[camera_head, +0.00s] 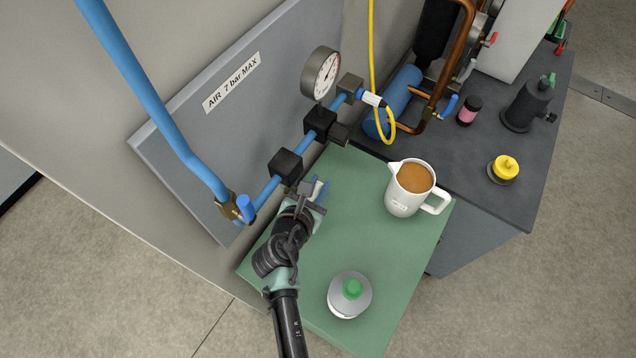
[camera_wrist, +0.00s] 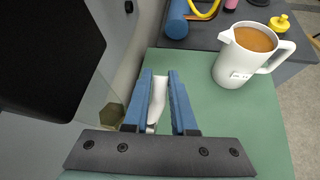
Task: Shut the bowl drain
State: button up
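The blue air line runs along a grey panel lettered "AIR 7 bar MAX" (camera_head: 231,82), with black blocks (camera_head: 285,165) (camera_head: 320,122) on it. My gripper (camera_head: 318,188) is just below these blocks, over the green tabletop. In the wrist view my two blue fingers (camera_wrist: 160,78) stand a little apart with a narrow white piece (camera_wrist: 157,100) between them. I cannot tell whether they grip it, nor whether it is the bowl drain. A large dark shape (camera_wrist: 45,50) fills the upper left of that view. No drain is clearly visible in the head view.
A white jug of brown liquid (camera_head: 405,200) and a round container with a green cap (camera_head: 350,295) stand on the green table (camera_head: 300,290). A round gauge (camera_head: 320,73) and a yellow hose (camera_head: 391,125) are above and behind. The table's middle is clear.

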jog(key=shift+o, duration=0.2)
jog(key=shift+s+a, duration=0.1)
jog(key=shift+s, duration=0.05)
jog(key=b+v, duration=0.2)
jog(key=v, duration=1)
jog(key=shift+s+r+b, duration=0.2)
jog(key=shift+s+b, duration=0.05)
jog(key=shift+b, duration=0.15)
jog(key=shift+a, duration=0.1)
